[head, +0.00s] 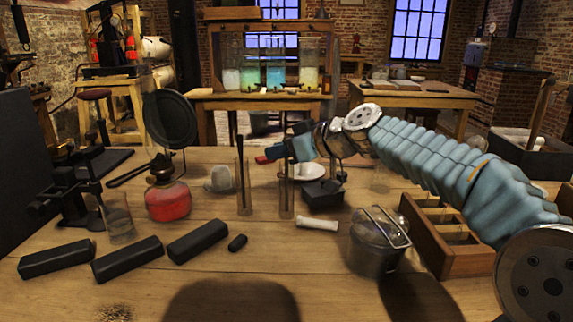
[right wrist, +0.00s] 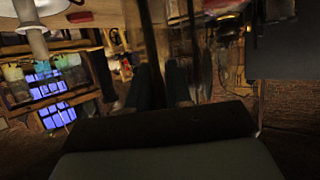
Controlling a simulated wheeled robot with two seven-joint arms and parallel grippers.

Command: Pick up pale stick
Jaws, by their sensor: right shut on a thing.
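A short pale stick (head: 317,223) lies on the wooden table, left of the metal pot, in the head view. My right gripper (head: 272,155) reaches in from the right, above and behind the pale stick and well apart from it. Its blue fingers point left. In the right wrist view its fingers (right wrist: 160,92) are close together, with a blurred, dark, upright thing between them. What they grip is too blurred to name. Two slim glass tubes stand near the gripper, the left one (head: 243,190) with a dark rod, the right one (head: 286,196) below the gripper. My left gripper is not in view.
A wire-handled metal pot (head: 376,250) and a wooden compartment box (head: 432,258) stand at right. Several black bars (head: 128,259) and a small black piece (head: 237,242) lie at front left. A red lamp (head: 168,202) and a clear glass (head: 119,226) stand behind them.

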